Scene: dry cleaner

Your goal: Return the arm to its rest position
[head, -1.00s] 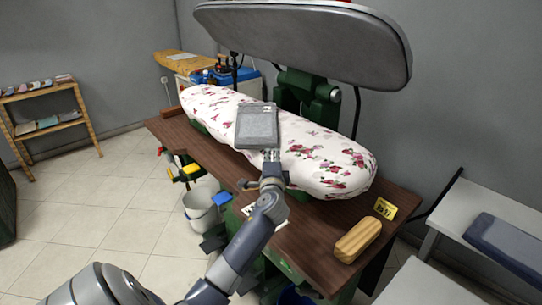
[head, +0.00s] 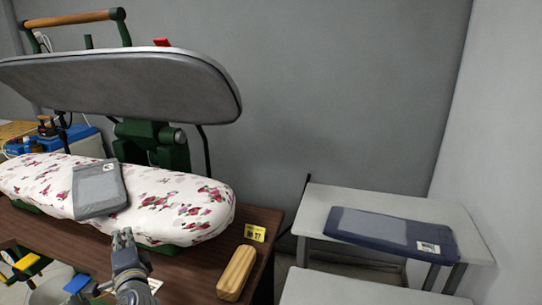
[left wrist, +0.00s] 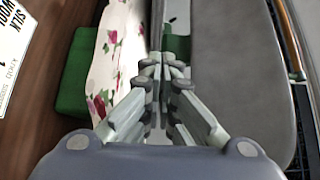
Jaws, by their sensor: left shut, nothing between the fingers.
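My left gripper (head: 122,238) is at the front edge of the floral pressing board in the head view, with its arm coming up from below. Its fingers are shut and empty, and the closed fingertips show in the left wrist view (left wrist: 160,70). A grey folded item (head: 98,190) lies on the floral board (head: 165,205), just beyond the gripper and apart from it. My right gripper is not in view.
The press's grey upper plate (head: 130,85) is raised above the board. A wooden block (head: 236,274) and a yellow tag (head: 255,233) are on the brown table's right end. A navy folded item (head: 390,232) lies on a grey table (head: 330,200) at the right.

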